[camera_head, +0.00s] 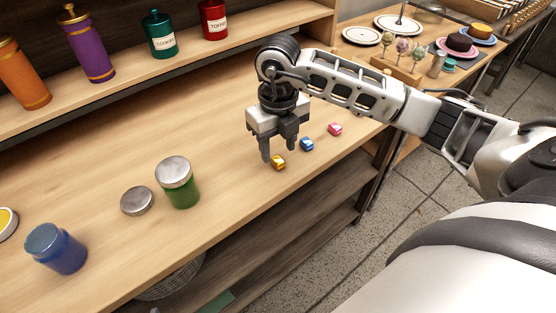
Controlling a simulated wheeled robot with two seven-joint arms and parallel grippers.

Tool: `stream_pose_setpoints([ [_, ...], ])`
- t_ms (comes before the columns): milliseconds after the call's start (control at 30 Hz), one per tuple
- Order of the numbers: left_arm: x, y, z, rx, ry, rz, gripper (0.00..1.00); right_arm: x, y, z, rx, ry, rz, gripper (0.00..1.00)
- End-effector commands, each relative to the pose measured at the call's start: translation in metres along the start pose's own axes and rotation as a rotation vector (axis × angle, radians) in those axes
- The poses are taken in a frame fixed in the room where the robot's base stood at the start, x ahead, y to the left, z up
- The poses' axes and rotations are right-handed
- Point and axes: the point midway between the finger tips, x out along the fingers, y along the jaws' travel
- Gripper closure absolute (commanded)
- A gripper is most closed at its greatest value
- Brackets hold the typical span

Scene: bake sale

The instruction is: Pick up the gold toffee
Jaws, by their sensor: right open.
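The gold toffee (278,163) is a small shiny wrapped piece near the front edge of the wooden counter. A blue toffee (307,145) and a pink toffee (335,129) lie to its right in a slanting row. My right gripper (277,155) points down over the counter, just behind and above the gold toffee. Its fingers are apart, with nothing between them that I can see. Whether a finger touches the toffee I cannot tell. My left gripper is out of view.
A raised shelf (120,87) with canisters runs behind. Cakes (460,43) and a lollipop stand (397,70) are at the far right. The counter's middle is clear.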

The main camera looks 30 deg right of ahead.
Motion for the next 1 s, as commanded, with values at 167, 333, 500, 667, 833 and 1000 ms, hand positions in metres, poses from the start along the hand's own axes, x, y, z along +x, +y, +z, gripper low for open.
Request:
stream_pose_setpoints([
  [167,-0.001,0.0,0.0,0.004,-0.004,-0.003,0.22,0.026,0.0,0.001,0.001,0.004,0.001,0.55],
  [333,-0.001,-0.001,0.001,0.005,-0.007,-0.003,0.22,0.034,-0.001,0.001,-0.001,0.001,0.001,0.55],
  [500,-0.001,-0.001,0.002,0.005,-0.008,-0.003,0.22,0.033,-0.001,0.002,-0.001,0.001,0.001,0.57],
  [667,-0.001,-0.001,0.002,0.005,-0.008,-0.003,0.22,0.033,-0.001,0.002,0.0,0.001,0.001,0.92],
  [833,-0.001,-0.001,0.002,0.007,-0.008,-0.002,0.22,0.033,-0.001,0.002,0.0,0.001,0.001,0.92],
  [1000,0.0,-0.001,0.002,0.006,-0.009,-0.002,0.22,0.032,-0.001,0.002,0.0,0.0,0.001,0.92],
])
